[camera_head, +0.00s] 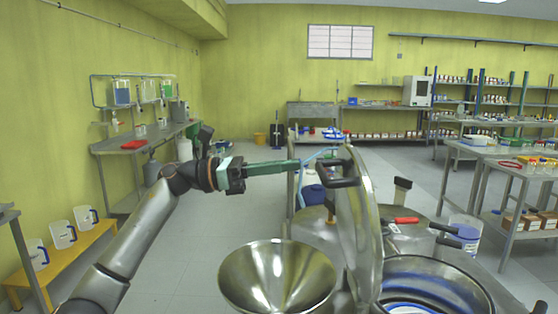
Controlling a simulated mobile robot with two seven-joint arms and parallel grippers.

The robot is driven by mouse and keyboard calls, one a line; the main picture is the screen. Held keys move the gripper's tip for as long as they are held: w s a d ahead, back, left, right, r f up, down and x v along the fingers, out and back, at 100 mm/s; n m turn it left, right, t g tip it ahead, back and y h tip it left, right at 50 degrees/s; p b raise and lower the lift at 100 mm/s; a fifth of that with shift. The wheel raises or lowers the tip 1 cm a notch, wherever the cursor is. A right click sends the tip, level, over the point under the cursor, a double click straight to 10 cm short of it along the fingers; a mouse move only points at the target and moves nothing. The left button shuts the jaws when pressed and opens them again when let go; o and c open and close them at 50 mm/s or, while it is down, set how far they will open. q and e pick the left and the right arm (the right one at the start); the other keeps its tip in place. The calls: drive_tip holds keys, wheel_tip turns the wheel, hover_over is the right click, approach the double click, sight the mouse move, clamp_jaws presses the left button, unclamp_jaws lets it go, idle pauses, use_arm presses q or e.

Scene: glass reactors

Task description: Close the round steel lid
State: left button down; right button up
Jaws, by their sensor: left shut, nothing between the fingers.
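The round steel lid (360,225) stands raised nearly upright, seen almost edge-on, right of the picture's middle. A black handle (340,183) sticks out from its left face. The open steel vessel (465,275) is at the lower right, with its dark inside showing. My left gripper (297,165) comes in from the left with long green fingers pointing right. It is shut and empty, its tips a little left of the lid and its handle. I cannot tell whether the tips touch anything. My right gripper is not in view.
A steel funnel (278,280) stands left of the vessel, below my left gripper. Another closed vessel top with a red-handled clamp (406,220) is behind the lid. A yellow bench (75,262) with white jugs stands at the left. The floor between is clear.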

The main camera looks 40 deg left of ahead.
sight(352, 157)
use_arm(q)
drive_tip(key=p+x, duration=0.2)
drive_tip(key=x, duration=0.7)
drive_tip(key=shift+r, duration=0.15)
drive_tip(key=shift+w+d, duration=0.15)
drive_tip(key=shift+d, duration=0.1)
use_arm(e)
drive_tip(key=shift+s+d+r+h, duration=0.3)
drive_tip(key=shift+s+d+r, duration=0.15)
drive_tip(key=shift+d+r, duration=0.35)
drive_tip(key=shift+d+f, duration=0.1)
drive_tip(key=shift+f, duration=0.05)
use_arm(q)
drive_tip(key=shift+p, duration=0.3)
